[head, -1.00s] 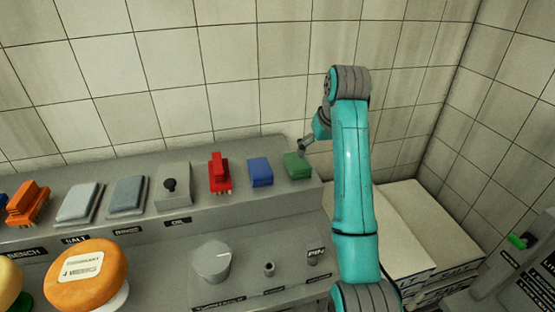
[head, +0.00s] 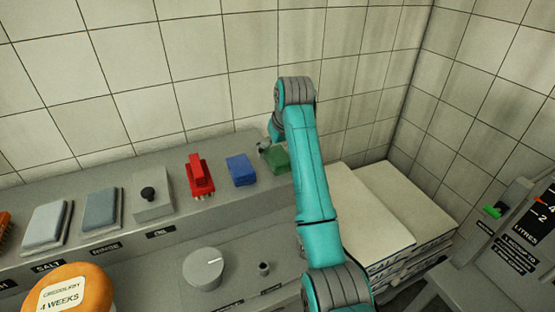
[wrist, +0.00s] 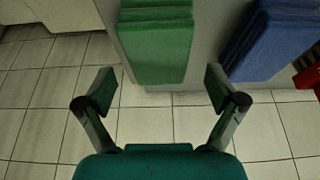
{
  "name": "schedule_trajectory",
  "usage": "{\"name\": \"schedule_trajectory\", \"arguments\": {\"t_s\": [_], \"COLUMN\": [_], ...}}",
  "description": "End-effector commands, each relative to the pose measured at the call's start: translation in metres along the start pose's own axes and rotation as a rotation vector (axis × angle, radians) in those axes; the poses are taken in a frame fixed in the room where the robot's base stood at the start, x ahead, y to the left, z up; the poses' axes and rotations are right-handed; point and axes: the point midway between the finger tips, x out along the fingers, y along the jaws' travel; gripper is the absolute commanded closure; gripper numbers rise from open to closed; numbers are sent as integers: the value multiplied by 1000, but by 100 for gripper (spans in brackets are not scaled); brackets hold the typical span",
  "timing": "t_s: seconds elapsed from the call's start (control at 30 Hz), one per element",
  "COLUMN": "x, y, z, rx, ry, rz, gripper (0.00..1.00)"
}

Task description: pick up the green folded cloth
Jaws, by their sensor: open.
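The green folded cloth (head: 279,160) lies at the right end of the grey raised shelf, partly covered by my arm in the head view. In the wrist view the green cloth (wrist: 155,52) appears as a stack of folded layers, its lower edge just above the space between my fingertips. My gripper (wrist: 160,88) is open and empty, its fingers spread wider than the cloth. In the head view my gripper (head: 264,146) is small and partly hidden, at the upper left of the cloth. I cannot tell whether it touches the cloth.
A blue folded cloth (head: 241,170) lies close beside the green one; it also shows in the wrist view (wrist: 270,45). A tiled wall (head: 200,70) rises behind the shelf.

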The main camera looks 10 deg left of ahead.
Motion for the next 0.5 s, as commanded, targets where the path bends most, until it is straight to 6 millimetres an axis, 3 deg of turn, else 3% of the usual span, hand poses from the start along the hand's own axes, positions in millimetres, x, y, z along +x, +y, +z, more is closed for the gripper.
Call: {"name": "schedule_trajectory", "arguments": {"t_s": [0.2, 0.47, 0.5], "x": [23, 25, 25], "y": [0, 0, 0], "z": [0, 0, 0], "rx": [0, 0, 0], "ry": [0, 1, 1], "rz": [0, 0, 0], "gripper": [6, 6, 14]}}
